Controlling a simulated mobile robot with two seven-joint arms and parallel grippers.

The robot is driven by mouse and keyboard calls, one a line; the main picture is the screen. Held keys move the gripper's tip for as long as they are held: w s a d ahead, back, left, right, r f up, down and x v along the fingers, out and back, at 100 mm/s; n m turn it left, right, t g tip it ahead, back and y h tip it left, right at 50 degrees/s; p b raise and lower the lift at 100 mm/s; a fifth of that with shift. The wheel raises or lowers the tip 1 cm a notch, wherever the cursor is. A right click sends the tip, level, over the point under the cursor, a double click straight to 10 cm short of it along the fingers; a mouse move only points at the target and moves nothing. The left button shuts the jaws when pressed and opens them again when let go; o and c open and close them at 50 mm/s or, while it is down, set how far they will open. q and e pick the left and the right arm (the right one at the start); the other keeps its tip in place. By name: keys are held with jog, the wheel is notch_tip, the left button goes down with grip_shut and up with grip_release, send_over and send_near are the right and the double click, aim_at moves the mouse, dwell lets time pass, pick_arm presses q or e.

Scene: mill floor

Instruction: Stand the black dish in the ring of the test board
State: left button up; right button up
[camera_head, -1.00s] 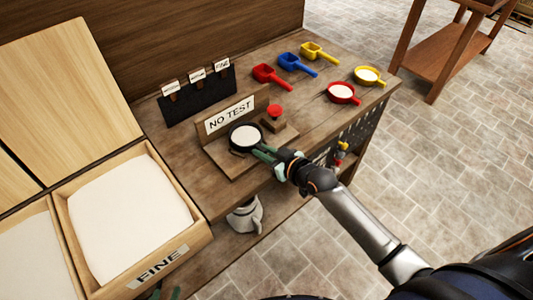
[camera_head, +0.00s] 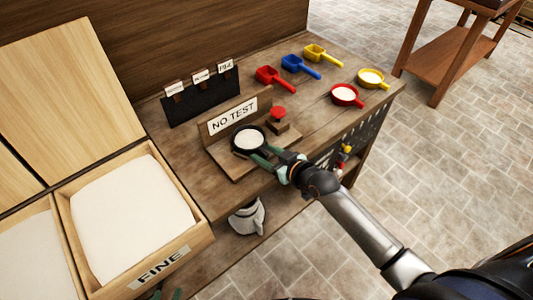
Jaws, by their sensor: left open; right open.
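The black dish (camera_head: 248,140) with white contents sits upright on the wooden test board (camera_head: 231,165), in front of its NO TEST sign (camera_head: 233,117). The ring is hidden under or behind the dish, so I cannot tell exactly how the dish sits in it. My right gripper (camera_head: 265,157) is open, with its green fingers at the near right side of the dish, around its handle area. I cannot tell whether they touch it. Only the green tips of my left gripper (camera_head: 167,294) show at the bottom edge; it is open, well away from the dish.
Red, blue and yellow scoops and red (camera_head: 346,95) and yellow (camera_head: 372,78) dishes are farther right. A FINE bin (camera_head: 170,262) stands left.

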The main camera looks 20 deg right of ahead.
jog(key=shift+s, duration=0.1)
jog(key=v, duration=1.2)
jog(key=shift+r+p, duration=0.15)
jog(key=shift+p, duration=0.25)
jog(key=shift+s, duration=0.1)
